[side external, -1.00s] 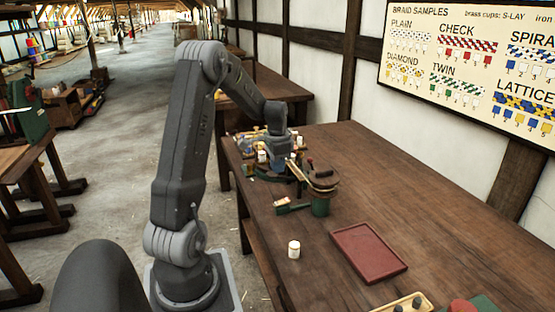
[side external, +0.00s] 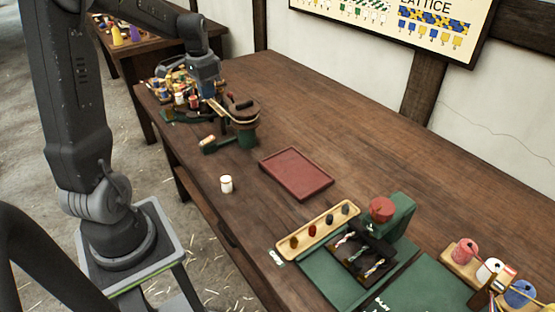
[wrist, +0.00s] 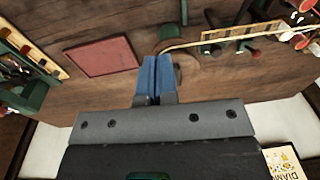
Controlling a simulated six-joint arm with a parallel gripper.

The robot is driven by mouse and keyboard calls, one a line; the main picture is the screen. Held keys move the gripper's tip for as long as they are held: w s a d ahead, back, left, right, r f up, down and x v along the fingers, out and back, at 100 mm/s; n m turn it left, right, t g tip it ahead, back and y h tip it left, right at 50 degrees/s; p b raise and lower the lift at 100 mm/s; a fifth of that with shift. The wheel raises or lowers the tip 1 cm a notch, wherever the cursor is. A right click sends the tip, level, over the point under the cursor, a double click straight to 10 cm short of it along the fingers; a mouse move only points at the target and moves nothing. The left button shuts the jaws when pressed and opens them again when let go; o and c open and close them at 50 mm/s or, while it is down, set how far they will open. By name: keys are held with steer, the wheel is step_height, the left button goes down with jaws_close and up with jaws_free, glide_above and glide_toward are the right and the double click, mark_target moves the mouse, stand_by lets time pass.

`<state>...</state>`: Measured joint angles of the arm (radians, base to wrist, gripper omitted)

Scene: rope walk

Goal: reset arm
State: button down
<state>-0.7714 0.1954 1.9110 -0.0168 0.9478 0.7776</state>
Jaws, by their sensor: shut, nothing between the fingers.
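My gripper (side external: 211,97) is over the far left part of the long wooden table (side external: 330,110), beside a round brown-topped thing on a green base (side external: 243,118). In the wrist view its two blue fingers (wrist: 157,60) are together, with nothing between them. The tips partly hide what is behind them, so I cannot tell whether they touch the round top. My arm is bent over, reaching from its stand to the far end of the table.
Spools and small pots (side external: 178,96) crowd around my gripper. A red tray (side external: 296,172) and a white pot (side external: 226,184) stand nearer. A wooden tray with knobs (side external: 318,230), a green device (side external: 398,215) and coloured spools (side external: 490,270) are at lower right. The table's back middle is clear.

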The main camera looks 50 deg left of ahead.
steer(key=s+d+r+t, duration=0.1)
steer(key=d+r, duration=0.2)
steer(key=d, duration=0.5)
steer(key=d+r+t, duration=0.1)
steer(key=d+r, duration=0.2)
steer(key=d, duration=0.4)
steer(key=s+d+r+t, duration=0.1)
steer(key=s+d+t, duration=0.1)
steer(key=s+d, duration=0.8)
steer(key=d, duration=0.3)
steer(key=shift+s+d+r+t+h, duration=0.15)
steer(key=shift+s+d+t+h, duration=0.15)
steer(key=shift+d+t, duration=0.1)
steer(key=c, duration=1.8)
jaws_free()
